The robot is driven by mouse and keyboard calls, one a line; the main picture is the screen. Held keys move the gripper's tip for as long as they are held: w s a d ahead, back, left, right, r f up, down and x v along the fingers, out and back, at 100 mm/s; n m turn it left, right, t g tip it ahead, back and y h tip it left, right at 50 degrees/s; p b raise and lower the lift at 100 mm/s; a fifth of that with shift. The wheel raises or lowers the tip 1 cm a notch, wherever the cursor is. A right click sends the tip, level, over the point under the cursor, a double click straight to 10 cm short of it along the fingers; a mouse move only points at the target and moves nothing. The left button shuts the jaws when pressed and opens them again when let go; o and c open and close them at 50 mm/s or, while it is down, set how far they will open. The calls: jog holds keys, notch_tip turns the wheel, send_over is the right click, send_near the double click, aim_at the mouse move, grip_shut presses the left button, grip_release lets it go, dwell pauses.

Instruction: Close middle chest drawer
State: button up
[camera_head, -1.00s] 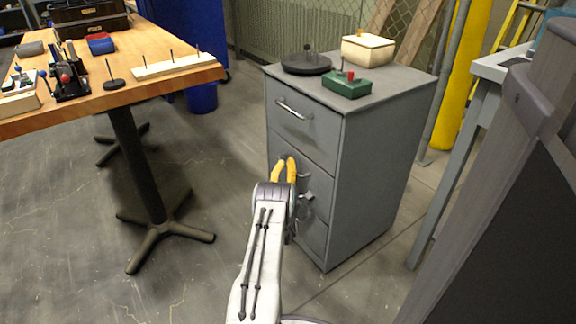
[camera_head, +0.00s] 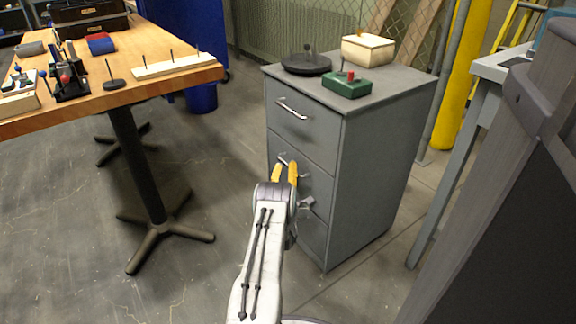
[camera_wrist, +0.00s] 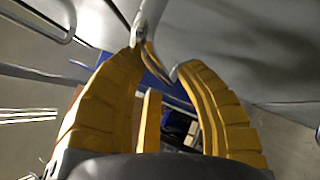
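The grey chest (camera_head: 375,165) stands right of centre in the head view. Its middle drawer (camera_head: 318,186) looks flush or nearly flush with the front. The drawer's metal handle (camera_head: 283,159) is partly hidden by my fingers. My gripper (camera_head: 284,166) is in front of this drawer, with its yellow fingers spread apart. In the wrist view a metal handle (camera_wrist: 155,62) shows at the gap between the fingertips, close to the left one. I cannot tell whether the fingers touch it.
A dark round object (camera_head: 306,65), a green box (camera_head: 346,86) and a cream box (camera_head: 368,50) stand on the chest. A wooden table (camera_head: 150,85) is at left, a grey-legged table (camera_head: 462,150) at right. The floor between the wooden table and chest is clear.

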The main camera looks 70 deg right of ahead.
jog(key=shift+v, duration=2.85)
